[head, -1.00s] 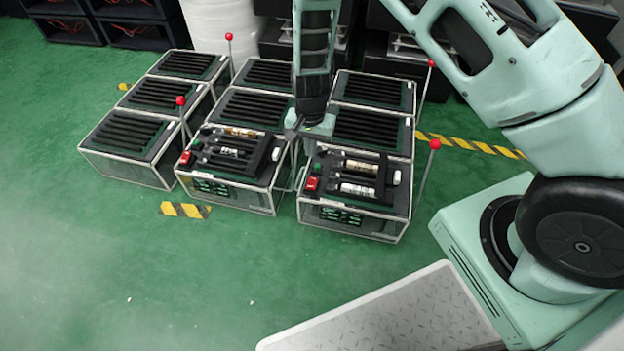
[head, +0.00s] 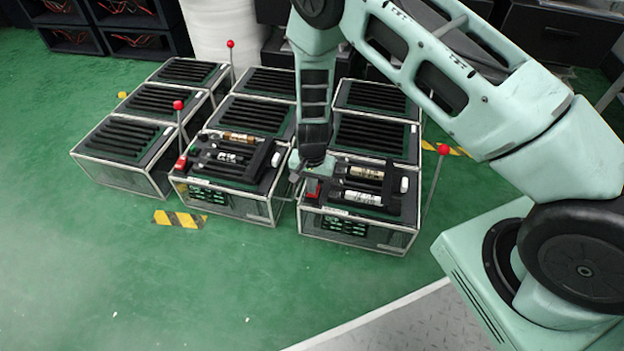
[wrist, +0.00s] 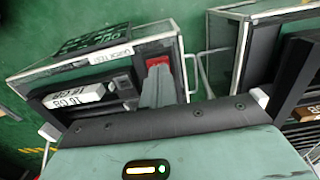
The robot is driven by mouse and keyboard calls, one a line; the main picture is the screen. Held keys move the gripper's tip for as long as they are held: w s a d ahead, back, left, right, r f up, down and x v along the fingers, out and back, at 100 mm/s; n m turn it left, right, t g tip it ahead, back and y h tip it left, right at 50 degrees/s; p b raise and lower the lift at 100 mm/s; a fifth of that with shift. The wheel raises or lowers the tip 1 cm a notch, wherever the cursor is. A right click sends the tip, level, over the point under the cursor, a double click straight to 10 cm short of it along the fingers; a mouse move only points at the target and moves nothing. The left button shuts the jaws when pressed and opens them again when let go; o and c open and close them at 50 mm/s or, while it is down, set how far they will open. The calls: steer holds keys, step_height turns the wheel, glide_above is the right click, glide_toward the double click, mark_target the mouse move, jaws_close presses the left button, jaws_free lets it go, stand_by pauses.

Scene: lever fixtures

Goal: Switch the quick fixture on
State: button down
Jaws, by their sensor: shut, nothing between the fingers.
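The quick fixture is the front right box (head: 352,236) in the head view, with a clear-sided case and a black top carrying two cylinders. Its label (wrist: 111,54), starting "QUICK TE", shows in the wrist view. A red rocker switch (head: 313,187) sits at the top's left front corner; it also shows in the wrist view (wrist: 157,62). My gripper (head: 298,176) is shut and empty, low over that corner beside the switch. In the wrist view my grey fingers (wrist: 158,88) overlap the switch's near edge; I cannot tell whether they touch. Part of the switch is hidden.
A similar fixture (head: 226,200) with its own red switch (head: 182,163) stands close on the left. Slatted boxes stand behind. Thin red-topped levers rise at the left (head: 178,105) and right (head: 443,150). Green floor (head: 120,270) is clear in front.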

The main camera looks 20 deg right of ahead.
steer(key=shift+f, duration=0.35)
steer(key=shift+f, duration=0.2)
stand_by(0.4)
steer(key=shift+w+d+r+p, duration=0.15)
steer(key=shift+w+d+p, duration=0.25)
steer(key=shift+w+d, duration=0.15)
steer(key=shift+a+r, duration=0.1)
step_height(320, 180, up, 14)
steer(key=p, duration=0.7)
steer(key=shift+w+p, duration=0.2)
steer(key=shift+p, duration=0.2)
